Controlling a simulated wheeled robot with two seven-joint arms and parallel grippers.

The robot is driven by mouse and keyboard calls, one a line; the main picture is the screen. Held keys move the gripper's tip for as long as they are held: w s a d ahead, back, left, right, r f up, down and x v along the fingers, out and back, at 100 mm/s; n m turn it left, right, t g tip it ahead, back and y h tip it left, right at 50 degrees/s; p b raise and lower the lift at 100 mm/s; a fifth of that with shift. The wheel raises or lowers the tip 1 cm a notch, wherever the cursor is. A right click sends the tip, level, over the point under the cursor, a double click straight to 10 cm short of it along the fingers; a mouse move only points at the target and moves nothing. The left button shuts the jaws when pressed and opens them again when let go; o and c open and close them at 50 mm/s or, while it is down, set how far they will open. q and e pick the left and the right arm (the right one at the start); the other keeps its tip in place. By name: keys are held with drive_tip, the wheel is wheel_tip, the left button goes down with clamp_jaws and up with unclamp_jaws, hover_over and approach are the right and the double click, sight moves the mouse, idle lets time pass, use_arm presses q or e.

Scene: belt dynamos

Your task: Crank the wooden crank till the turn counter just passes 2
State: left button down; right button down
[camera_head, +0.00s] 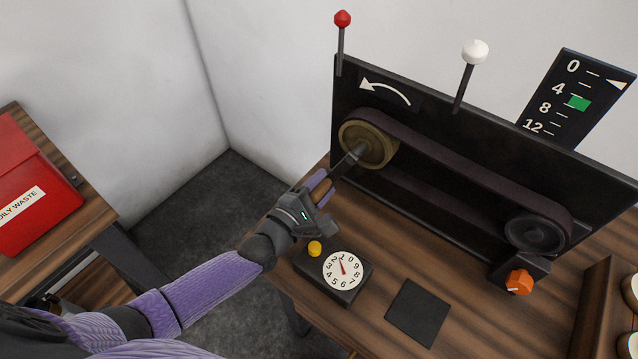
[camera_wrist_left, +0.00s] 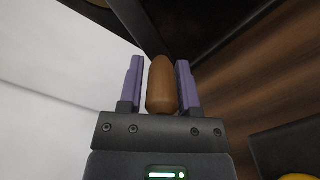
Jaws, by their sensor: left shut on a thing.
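The wooden crank handle (camera_wrist_left: 161,85) is a brown rounded grip, upright between the two purple fingers in the left wrist view. My left gripper (camera_head: 322,186) is shut on it. In the head view the gripper hides most of the handle. A dark crank arm (camera_head: 347,163) runs from the handle up to the brass-coloured large pulley (camera_head: 366,146). The turn counter (camera_head: 343,270) is a white round dial on a black box, with digits around it. Its red needle points up and slightly left, near the 1. My right gripper is not in view.
A dark belt (camera_head: 460,160) links the large pulley to a small black pulley (camera_head: 536,234). A white arrow (camera_head: 385,91) curves leftward on the panel. A gauge (camera_head: 570,103) has its white pointer near 0. A yellow button (camera_head: 314,248) and orange knob (camera_head: 519,282) stand nearby.

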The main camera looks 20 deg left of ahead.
use_arm(q)
drive_tip(key=shift+d+r, duration=0.1)
drive_tip(key=shift+c, duration=2)
unclamp_jaws()
drive_tip(key=p+v, duration=0.1)
drive_tip(key=v, duration=0.9)
